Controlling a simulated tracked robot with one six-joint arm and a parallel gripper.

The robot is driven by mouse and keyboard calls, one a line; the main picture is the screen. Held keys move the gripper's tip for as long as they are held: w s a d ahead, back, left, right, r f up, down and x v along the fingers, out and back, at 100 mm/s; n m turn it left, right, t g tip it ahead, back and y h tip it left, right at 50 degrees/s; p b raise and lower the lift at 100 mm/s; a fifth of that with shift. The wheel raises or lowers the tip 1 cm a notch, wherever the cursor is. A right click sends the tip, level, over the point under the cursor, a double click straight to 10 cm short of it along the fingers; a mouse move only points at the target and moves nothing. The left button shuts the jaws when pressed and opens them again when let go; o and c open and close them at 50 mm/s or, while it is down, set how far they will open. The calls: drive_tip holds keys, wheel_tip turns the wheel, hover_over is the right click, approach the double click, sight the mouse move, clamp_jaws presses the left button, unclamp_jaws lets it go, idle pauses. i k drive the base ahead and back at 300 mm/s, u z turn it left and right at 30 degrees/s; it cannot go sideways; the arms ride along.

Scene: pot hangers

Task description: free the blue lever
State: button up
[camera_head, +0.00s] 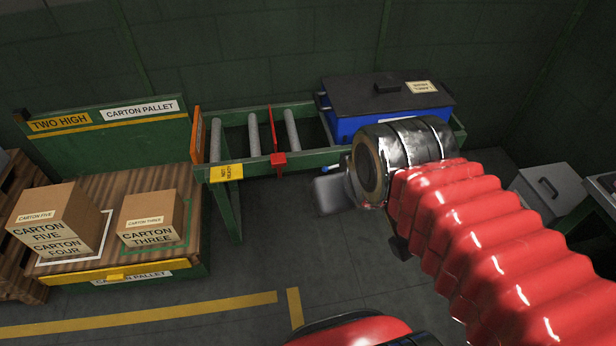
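A grey block, seemingly part of my gripper (330,192), sticks out left of the wrist, just below the blue tip. The wrist hides most of the gripper, so its fingers and any contact with the bar cannot be made out.
A green roller conveyor (318,158) carries a red stop (278,160) and a blue bin (346,127) with a dark lid. Carton five (52,220) and carton three (150,219) stand on the pallet at left. A grey box (546,190) stands at right. Floor between is clear.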

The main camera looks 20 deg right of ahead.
sight(325, 168)
drive_tip(key=u, duration=0.35)
drive_tip(key=i, duration=1)
drive_tip(key=u, duration=0.05)
